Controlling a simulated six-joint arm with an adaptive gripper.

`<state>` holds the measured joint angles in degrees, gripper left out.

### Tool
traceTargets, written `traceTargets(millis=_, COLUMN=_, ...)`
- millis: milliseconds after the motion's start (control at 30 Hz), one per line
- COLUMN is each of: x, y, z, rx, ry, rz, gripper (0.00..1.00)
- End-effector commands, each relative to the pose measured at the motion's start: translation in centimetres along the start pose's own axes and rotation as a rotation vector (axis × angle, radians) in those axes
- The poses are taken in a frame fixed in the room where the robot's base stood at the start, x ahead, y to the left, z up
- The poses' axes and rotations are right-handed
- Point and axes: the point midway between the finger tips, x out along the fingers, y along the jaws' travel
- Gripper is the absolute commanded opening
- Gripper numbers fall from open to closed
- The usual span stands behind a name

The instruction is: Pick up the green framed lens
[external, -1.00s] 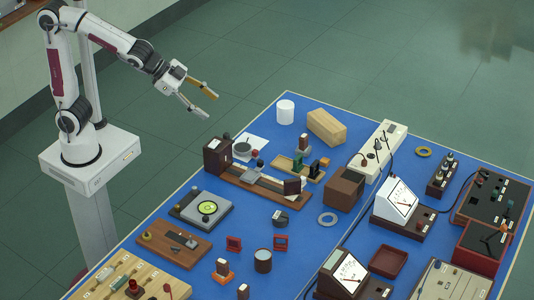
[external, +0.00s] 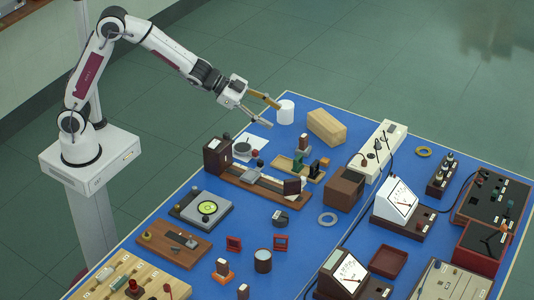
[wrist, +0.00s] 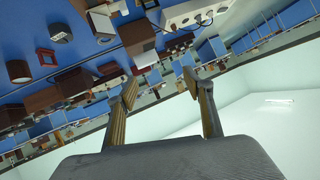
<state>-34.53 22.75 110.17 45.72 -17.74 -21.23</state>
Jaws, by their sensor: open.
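I cannot make out the green lens in the wrist view.
A white cylinder (external: 285,112) stands close to my fingertips in the picture. A wooden block (external: 326,127), a brown box (external: 344,187) and a dark brown bench with uprights (external: 217,157) surround the tan holder. Meters and other instruments crowd the right side.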

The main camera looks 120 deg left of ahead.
Motion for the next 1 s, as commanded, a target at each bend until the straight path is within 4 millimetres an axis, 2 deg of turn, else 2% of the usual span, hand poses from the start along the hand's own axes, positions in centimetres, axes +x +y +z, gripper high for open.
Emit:
traceTargets(millis=200, x=3.7, y=-1.7, z=2.9, rx=-0.010, ry=0.034, rz=0.044, gripper=0.51)
traceTargets(millis=500, x=7.7, y=-3.3, z=7.4, rx=-0.036, ry=0.084, rz=0.126, gripper=0.51)
traceTargets(millis=800, x=10.4, y=-4.1, z=13.0, rx=-0.082, ry=0.130, rz=0.221, gripper=0.51)
traceTargets(millis=1000, x=11.2, y=-4.1, z=15.8, rx=-0.110, ry=0.154, rz=0.275, gripper=0.51)
